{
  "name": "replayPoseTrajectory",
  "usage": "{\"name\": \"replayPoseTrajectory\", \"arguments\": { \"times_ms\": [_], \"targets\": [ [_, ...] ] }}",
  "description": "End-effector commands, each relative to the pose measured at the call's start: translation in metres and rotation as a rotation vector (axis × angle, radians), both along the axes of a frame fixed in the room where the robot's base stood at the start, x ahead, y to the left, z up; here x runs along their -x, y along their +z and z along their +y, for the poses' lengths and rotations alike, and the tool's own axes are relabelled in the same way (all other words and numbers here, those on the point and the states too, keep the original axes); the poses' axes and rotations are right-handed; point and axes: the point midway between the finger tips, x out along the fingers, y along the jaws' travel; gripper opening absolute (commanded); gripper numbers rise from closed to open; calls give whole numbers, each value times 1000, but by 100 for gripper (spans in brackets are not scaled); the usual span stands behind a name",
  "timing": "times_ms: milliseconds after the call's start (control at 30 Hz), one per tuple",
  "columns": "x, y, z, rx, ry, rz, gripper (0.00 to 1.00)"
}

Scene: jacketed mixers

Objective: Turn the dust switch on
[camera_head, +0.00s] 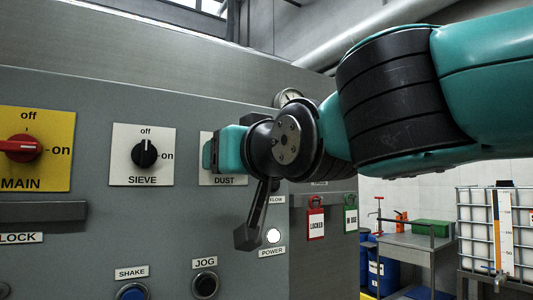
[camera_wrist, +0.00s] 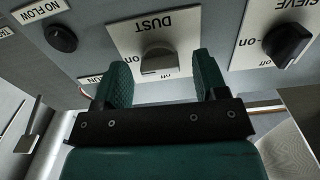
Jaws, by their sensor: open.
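The dust switch plate, labelled DUST, shows in the head view (camera_head: 222,180), mostly covered by my gripper (camera_head: 209,153). In the wrist view the plate (camera_wrist: 185,28) appears upside down, with a grey knob (camera_wrist: 158,60) on it. My gripper also shows there (camera_wrist: 162,75), open, with one green finger on each side of the knob. I see gaps between fingers and knob in the picture; whether the fingertips reach its depth I cannot tell. The knob's exact pointing direction is unclear.
Left of the dust switch are the SIEVE switch (camera_head: 144,153), pointing up at off, and the red MAIN switch (camera_head: 22,147). Below are the SHAKE button (camera_head: 132,291) and JOG button (camera_head: 205,284). A lit POWER lamp (camera_head: 273,236) and red LOCKED tag (camera_head: 316,222) are to the right.

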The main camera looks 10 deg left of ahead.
Motion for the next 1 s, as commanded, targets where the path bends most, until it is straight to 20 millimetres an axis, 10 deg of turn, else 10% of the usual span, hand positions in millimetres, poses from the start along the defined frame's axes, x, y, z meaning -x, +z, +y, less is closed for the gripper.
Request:
{"name": "replayPoseTrajectory", "arguments": {
  "times_ms": [433,1000],
  "targets": [
    [89,-2,-65,-5,8,-1,66],
    [123,-6,-90,-1,-2,-8,66]
  ]
}}
